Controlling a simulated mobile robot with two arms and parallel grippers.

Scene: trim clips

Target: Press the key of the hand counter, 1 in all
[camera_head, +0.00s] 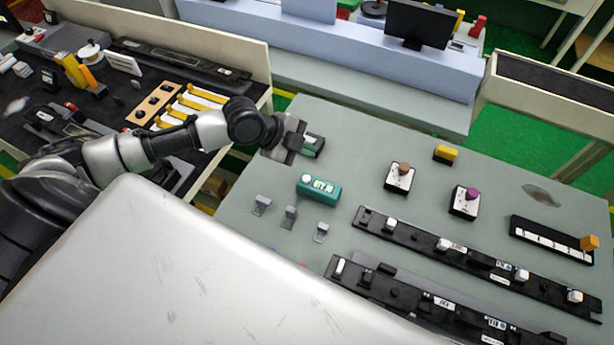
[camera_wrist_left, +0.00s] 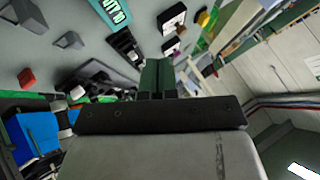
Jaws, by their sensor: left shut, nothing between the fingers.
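The hand counter appears to be the teal box (camera_head: 319,190) with a white round key (camera_head: 306,179) on its left end and white lettering on its face. It lies on the grey-green table (camera_head: 345,135). In the wrist view part of the teal box (camera_wrist_left: 111,13) shows at the top edge; its key is not visible there. My left gripper (camera_head: 315,145) is above the table, beyond the counter and slightly left of it, apart from it. Its dark green fingers (camera_wrist_left: 157,78) are together with nothing between them. My right gripper is out of view.
Several grey clips (camera_head: 290,214) stand in front of the counter. Two boxes with a brown knob (camera_head: 403,169) and a purple knob (camera_head: 472,193) are to its right, with a yellow block (camera_head: 446,153) behind. Long black rails (camera_head: 410,233) cross the front. The table behind the counter is mostly clear.

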